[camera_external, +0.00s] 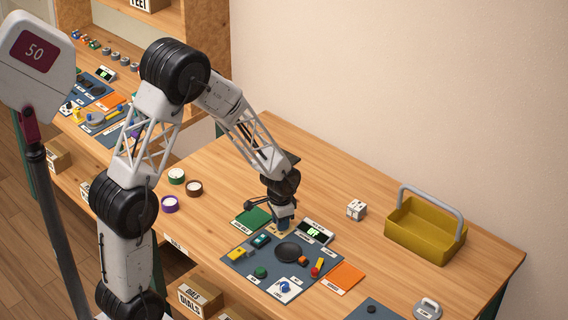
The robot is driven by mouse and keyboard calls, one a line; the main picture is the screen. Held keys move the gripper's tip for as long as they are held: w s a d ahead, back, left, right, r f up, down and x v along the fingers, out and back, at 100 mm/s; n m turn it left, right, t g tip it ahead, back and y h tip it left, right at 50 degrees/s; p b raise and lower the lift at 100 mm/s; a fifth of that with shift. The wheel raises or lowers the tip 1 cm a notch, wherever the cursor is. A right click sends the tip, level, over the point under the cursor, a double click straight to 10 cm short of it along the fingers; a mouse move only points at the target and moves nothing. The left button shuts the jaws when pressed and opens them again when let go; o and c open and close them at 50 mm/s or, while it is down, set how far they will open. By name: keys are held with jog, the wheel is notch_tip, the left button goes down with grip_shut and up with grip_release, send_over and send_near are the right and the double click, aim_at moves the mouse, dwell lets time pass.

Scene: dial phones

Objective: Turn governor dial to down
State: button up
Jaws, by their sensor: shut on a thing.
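A dark blue-grey panel (243,266) lies on the table with several controls on it. My gripper (282,223) points straight down at the panel's back edge, above a small tan plate (284,232). It is shut on a dial there, which I take to be the governor dial. My fingers hide most of that dial, so its pointer and setting cannot be seen. The labels are too small to read.
Close to my gripper are a green card (250,218), a small display (315,232) and a black round knob (289,252). A red and yellow lever (317,267) and a blue dial (285,287) sit nearer the front. A yellow basket (425,230) stands right.

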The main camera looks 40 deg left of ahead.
jog(key=shift+m, duration=0.7)
jog(key=o, duration=0.9)
jog(key=shift+o, duration=0.2)
jog(key=shift+r, duration=0.15)
jog(key=shift+r, duration=3.8)
jog(key=shift+r, duration=0.1)
